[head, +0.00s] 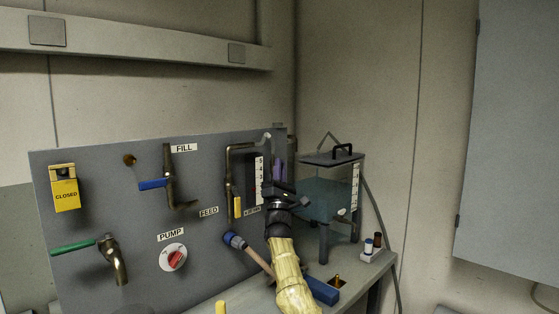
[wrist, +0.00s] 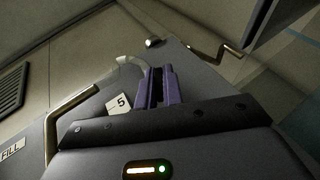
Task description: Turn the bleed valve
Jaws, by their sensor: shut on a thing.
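The purple fingers of my gripper (head: 277,169) stand upright in front of the panel, just right of the white number scale (head: 260,178). In the wrist view the fingers (wrist: 158,88) are close together with a narrow dark gap. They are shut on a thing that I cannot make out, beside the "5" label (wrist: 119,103). I cannot pick out the bleed valve for certain. A yellow lever (head: 237,206) hangs on the bent pipe left of my gripper, apart from the fingers. A small label beside it is too small to read.
The panel (head: 90,200) also carries a blue FILL lever (head: 153,184), a green-handled tap (head: 73,247), a red PUMP knob (head: 174,258) and a yellow CLOSED tag (head: 66,195). A clear tank (head: 331,190) stands close on the right. A blue block (head: 322,290) lies near my arm.

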